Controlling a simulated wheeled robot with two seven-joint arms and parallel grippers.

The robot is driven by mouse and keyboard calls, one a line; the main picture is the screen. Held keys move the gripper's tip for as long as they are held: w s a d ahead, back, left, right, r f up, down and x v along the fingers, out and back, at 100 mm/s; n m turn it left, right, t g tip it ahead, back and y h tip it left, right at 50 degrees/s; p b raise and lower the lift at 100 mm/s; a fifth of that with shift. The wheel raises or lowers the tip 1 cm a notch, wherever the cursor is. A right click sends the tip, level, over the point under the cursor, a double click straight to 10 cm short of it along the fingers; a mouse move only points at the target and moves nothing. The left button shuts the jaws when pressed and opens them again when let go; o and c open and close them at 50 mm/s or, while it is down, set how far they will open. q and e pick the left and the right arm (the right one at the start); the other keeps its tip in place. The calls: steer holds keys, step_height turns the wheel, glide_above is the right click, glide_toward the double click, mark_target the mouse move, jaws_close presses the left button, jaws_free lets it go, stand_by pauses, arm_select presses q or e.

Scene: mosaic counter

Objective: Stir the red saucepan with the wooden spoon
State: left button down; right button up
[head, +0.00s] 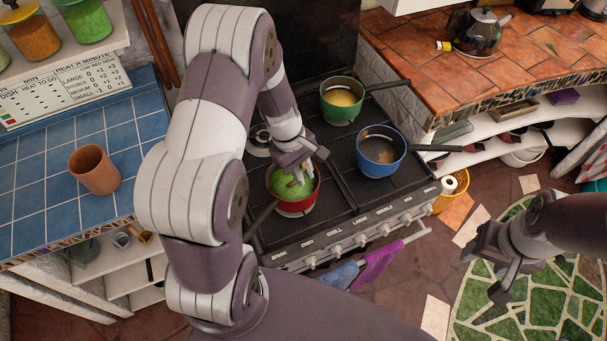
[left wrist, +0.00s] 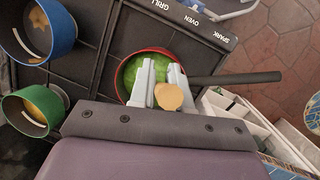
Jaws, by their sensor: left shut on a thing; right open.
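The red saucepan (head: 297,208) stands on the front left of the stove, with green contents and a dark handle pointing to the front left. My left gripper (head: 295,163) is directly above it, fingers pointing down. It is shut on the wooden spoon (left wrist: 170,97), whose tan rounded end shows between the fingers in the left wrist view. The spoon's lower part is mostly hidden, and I cannot tell how deep it reaches. The saucepan's red rim also shows in the left wrist view (left wrist: 147,50). My right gripper (head: 483,270) is open and empty over the floor at right.
A blue saucepan (head: 379,160) and a green saucepan (head: 341,112) stand on the stove to the right and behind. A clay cup (head: 95,170) stands on the blue tiled counter (head: 40,205). A kettle (head: 474,32) stands on the orange counter. Towels hang on the stove's front rail.

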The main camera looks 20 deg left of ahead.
stand_by(0.3)
arm_select(q)
steer(key=shift+r+p, duration=0.35)
steer(key=shift+r, duration=0.05)
step_height(320, 180, up, 8)
steer(key=s+d+p, duration=0.2)
steer(key=p, duration=0.4)
steer(key=shift+d+f+p, duration=0.25)
steer(key=shift+p, duration=0.05)
step_height(320, 180, up, 4)
steer(key=p, duration=0.3)
steer(key=shift+s+f, duration=0.1)
steer(key=shift+f, duration=0.05)
